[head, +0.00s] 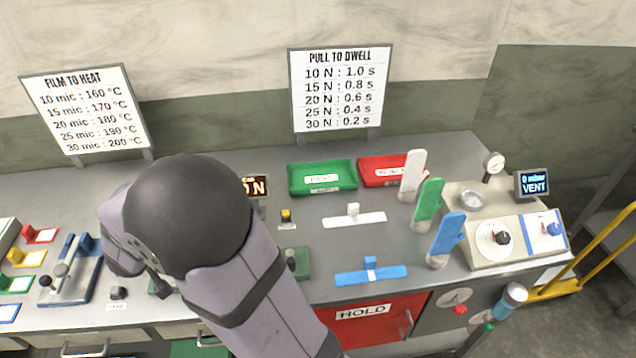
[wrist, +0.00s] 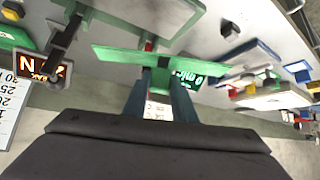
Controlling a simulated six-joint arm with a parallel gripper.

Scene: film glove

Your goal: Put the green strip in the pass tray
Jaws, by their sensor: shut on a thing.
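The green strip (wrist: 122,55) shows in the wrist view, held crosswise at the tips of my gripper (wrist: 163,72). The gripper is shut on it near its middle, and both ends stick out past the fingers. In the head view my own arm hides the gripper and this strip. The pass tray (head: 322,188) is a green, shallow tray with a white label on the bench, right of my arm. It looks empty.
A red tray (head: 378,172) stands right of the pass tray. A white strip (head: 340,222) and a blue strip (head: 385,275) lie in front. White (head: 412,176), green (head: 428,200) and blue (head: 447,234) upright glove-like shapes stand right. Signs stand behind.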

